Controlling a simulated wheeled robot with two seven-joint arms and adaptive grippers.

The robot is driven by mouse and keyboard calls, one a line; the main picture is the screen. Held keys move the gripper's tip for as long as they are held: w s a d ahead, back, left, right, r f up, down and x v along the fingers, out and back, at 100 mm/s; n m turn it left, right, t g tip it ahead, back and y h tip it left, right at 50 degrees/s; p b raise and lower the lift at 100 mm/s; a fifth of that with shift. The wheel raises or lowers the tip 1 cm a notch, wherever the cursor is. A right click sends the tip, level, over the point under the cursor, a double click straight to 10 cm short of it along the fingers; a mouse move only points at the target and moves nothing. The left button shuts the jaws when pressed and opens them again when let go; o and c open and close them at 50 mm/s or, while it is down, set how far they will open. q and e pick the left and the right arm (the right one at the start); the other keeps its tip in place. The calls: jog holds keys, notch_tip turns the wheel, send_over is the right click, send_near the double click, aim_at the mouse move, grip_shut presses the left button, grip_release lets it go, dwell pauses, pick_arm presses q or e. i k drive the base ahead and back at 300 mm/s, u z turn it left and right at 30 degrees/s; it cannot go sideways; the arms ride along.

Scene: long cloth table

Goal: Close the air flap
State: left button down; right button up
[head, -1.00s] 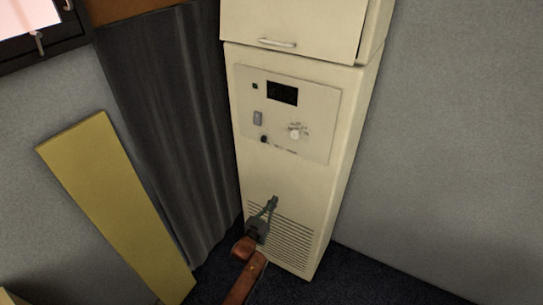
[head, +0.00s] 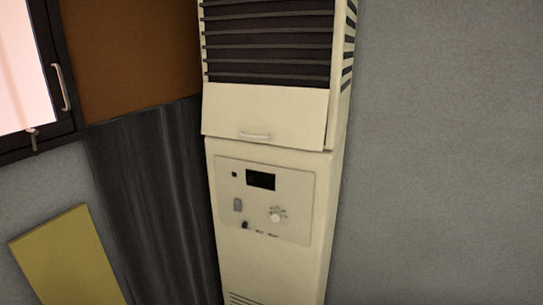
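A tall cream air unit (head: 272,276) stands upright in the corner. Dark slats (head: 268,43) show across its upper front. Below them is a cream flap (head: 265,104) with a small horizontal metal handle (head: 255,136) near its lower edge. A dark gap shows at the flap's lower right corner, where it stands slightly proud of the body. The slats above the flap are uncovered. Neither of my grippers is in the head view, and nothing touches the flap or handle.
A control panel (head: 293,218) with a display and knob sits below the flap. A dark curtain (head: 150,200) hangs left of the unit. A yellow board (head: 68,265) leans at lower left. A dark-framed window (head: 72,105) is at upper left. The grey wall (head: 450,150) at right is bare.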

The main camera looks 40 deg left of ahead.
aim_at(294, 118)
jog(key=z, duration=0.25)
jog(key=k, duration=0.3)
jog(key=u, duration=0.75)
jog(key=i, duration=1.15)
jog(key=u, duration=0.1)
